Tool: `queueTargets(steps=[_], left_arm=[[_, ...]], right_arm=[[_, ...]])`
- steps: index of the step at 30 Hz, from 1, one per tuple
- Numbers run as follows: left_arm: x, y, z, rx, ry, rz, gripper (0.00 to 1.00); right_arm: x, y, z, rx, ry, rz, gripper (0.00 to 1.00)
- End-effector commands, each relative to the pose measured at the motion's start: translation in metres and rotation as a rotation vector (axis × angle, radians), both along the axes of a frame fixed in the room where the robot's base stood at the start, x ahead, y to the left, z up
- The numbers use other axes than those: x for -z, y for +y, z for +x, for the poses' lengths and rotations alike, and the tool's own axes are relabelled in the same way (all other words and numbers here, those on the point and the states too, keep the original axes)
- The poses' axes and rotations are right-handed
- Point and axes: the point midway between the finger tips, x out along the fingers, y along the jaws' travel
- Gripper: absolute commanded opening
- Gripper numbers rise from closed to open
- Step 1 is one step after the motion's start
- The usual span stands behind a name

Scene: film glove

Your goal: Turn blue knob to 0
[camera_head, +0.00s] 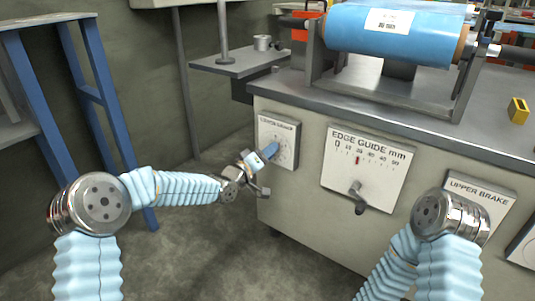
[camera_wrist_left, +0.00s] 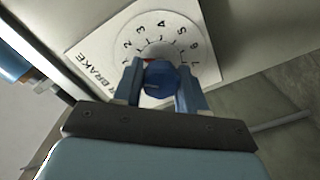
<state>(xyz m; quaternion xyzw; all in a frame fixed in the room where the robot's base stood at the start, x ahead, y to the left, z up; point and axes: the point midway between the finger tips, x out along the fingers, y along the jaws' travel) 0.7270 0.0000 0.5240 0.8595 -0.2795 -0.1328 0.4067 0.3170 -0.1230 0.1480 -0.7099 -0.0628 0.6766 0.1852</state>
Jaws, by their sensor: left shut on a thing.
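The blue knob (camera_wrist_left: 160,82) sits in the middle of a white numbered dial plate (camera_wrist_left: 165,38), seen close in the left wrist view. Numbers from 1 to 7 are readable around it; its lower side is hidden by my gripper. A small red mark shows at the knob's upper left edge, towards the low numbers. My left gripper (camera_wrist_left: 158,88) is shut on the knob, one blue finger on each side. In the head view my left gripper (camera_head: 267,154) reaches the plate (camera_head: 290,133) on the cabinet front and hides most of the knob. My right gripper is out of view.
An edge guide plate (camera_head: 364,165) with a protruding crank handle (camera_head: 357,195) is right of the dial. An upper brake plate (camera_head: 478,195) is further right, beside my right arm. A blue roll (camera_head: 390,35) lies on a stand above. A blue frame (camera_head: 105,95) stands left.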

Motion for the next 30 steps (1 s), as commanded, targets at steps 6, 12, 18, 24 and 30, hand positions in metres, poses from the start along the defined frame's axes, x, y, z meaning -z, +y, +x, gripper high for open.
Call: queueTargets(steps=[6,12,18,24,30], left_arm=[[0.001,0.003,0.002,-0.005,0.118,-0.168,0.11],[0.002,0.003,0.002,-0.004,0.222,-0.313,0.11],[0.003,0.003,0.002,-0.005,0.309,-0.432,0.11],[0.003,0.003,0.002,-0.005,0.369,-0.514,0.11],[0.003,0.003,0.002,-0.005,0.401,-0.556,0.11]], right_arm=[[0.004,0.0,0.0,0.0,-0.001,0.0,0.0],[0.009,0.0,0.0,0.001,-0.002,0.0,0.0],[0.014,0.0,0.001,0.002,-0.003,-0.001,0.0],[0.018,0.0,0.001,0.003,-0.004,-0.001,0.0],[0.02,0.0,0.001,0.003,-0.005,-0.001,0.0]])
